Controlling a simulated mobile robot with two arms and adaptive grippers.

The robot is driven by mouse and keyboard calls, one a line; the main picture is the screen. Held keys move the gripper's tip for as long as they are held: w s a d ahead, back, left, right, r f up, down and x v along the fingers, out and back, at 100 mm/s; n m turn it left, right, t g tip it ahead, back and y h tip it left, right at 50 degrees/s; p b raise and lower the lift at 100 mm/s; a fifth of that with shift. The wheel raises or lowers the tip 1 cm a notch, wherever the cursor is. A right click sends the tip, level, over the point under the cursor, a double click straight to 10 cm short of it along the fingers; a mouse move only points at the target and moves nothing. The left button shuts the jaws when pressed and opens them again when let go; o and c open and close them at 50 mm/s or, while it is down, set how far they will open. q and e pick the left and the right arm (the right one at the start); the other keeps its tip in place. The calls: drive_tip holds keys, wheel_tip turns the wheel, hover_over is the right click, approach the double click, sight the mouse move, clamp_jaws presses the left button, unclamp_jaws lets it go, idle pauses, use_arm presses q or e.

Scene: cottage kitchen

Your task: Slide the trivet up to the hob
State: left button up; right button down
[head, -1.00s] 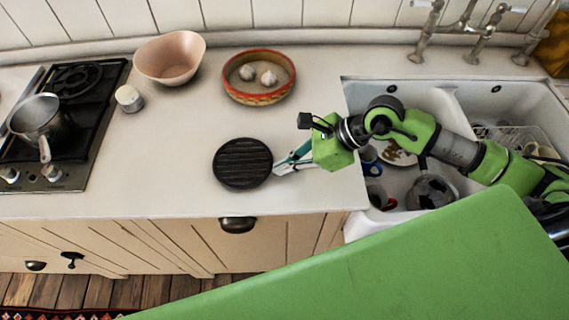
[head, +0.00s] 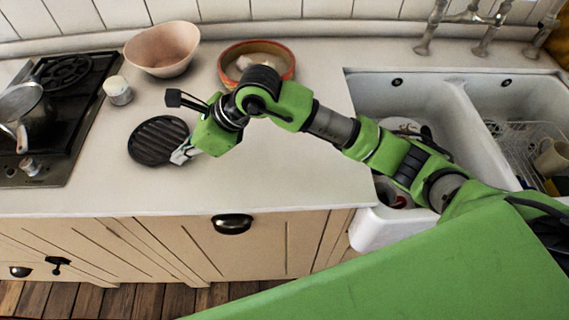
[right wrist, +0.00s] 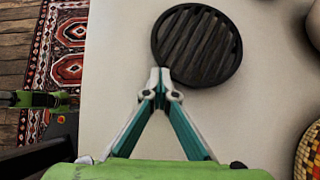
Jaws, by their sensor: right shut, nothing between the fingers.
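The trivet (head: 158,140) is a round, black, ribbed disc lying flat on the pale counter, a short way right of the hob (head: 62,110). In the right wrist view the trivet (right wrist: 196,45) is at the top centre. My right gripper (head: 181,156) is at the trivet's right edge in the head view. In the right wrist view its fingertips (right wrist: 160,80) are together, empty, and appear to touch the trivet's near rim.
A saucepan (head: 20,108) stands on the hob. A small white jar (head: 117,90) and a pink bowl (head: 163,50) stand behind the trivet. An orange-rimmed bowl (head: 228,60) is partly behind my arm. The counter between trivet and hob is clear.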

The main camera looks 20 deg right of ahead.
sight(163, 158)
drive_tip(key=a, duration=0.1)
drive_tip(key=w+a+b, duration=0.1)
drive_tip(key=a, duration=0.1)
drive_tip(key=shift+w+a+f, duration=0.25)
drive_tip(key=shift+a+f, duration=0.1)
drive_tip(key=shift+f, duration=0.05)
drive_tip(key=shift+w+a+r, duration=0.15)
drive_tip(key=shift+w+a, duration=0.05)
drive_tip(key=shift+a, duration=0.05)
drive_tip(key=shift+d+r, duration=0.15)
idle(0.4)
